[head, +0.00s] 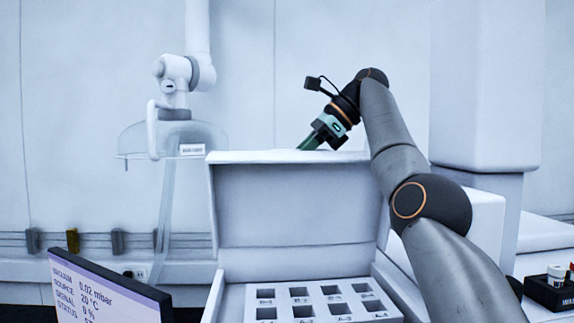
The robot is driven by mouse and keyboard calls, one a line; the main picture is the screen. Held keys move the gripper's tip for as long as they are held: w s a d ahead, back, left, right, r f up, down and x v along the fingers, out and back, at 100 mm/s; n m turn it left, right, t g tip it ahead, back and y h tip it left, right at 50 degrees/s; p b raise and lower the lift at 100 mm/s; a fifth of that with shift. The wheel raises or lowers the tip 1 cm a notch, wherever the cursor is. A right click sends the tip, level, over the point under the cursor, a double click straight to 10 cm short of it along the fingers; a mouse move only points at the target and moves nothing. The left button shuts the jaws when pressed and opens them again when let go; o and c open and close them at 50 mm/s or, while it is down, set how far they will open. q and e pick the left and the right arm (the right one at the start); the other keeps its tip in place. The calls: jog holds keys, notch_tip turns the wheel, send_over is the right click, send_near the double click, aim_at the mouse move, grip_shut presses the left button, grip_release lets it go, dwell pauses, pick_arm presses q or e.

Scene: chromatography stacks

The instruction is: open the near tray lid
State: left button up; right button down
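The near tray (233,303) is a white box at the bottom centre with rows of square labelled wells. Its lid (295,205) stands raised, roughly upright, along the tray's back edge, with its inner face toward me. My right arm comes in from the lower right and reaches over the lid's right side. My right gripper (313,143) points down and left at the lid's top edge. Its fingertips are partly hidden there, so I cannot tell whether they touch the lid or how far apart they are. My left gripper is out of view.
A monitor (105,290) with vacuum readings stands at the lower left. A clear hood (140,137) hangs from a white jointed arm on the wall behind. White cabinets (480,100) stand at the right. A dark rack (550,292) with white-capped vials sits at the lower right.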

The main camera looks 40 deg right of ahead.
jog(key=shift+r, duration=0.1)
jog(key=c, duration=1.1)
grip_release()
jog(key=shift+a, duration=0.1)
